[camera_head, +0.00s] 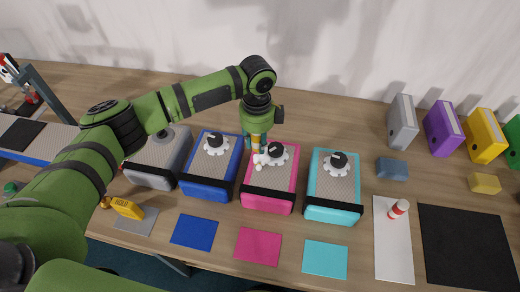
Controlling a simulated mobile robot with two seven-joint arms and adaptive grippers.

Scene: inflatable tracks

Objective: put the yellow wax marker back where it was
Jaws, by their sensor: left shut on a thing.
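My left gripper (257,148) points down between the blue machine (232,166) and the pink machine (285,178), in front of the wall. It is shut on a small yellow-orange piece, the yellow wax marker (257,141), mostly hidden by the fingers. White bits show just below the fingertips, beside the pink machine's dial; I cannot tell what they belong to, or whether the marker touches anything. My right gripper is not in view.
A grey machine (148,180) and a teal machine (320,205) stand in the same row. Blue (194,232), pink (258,246) and teal (325,259) mats lie in front. A red-white cylinder (398,209) stands on a white mat (393,255).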

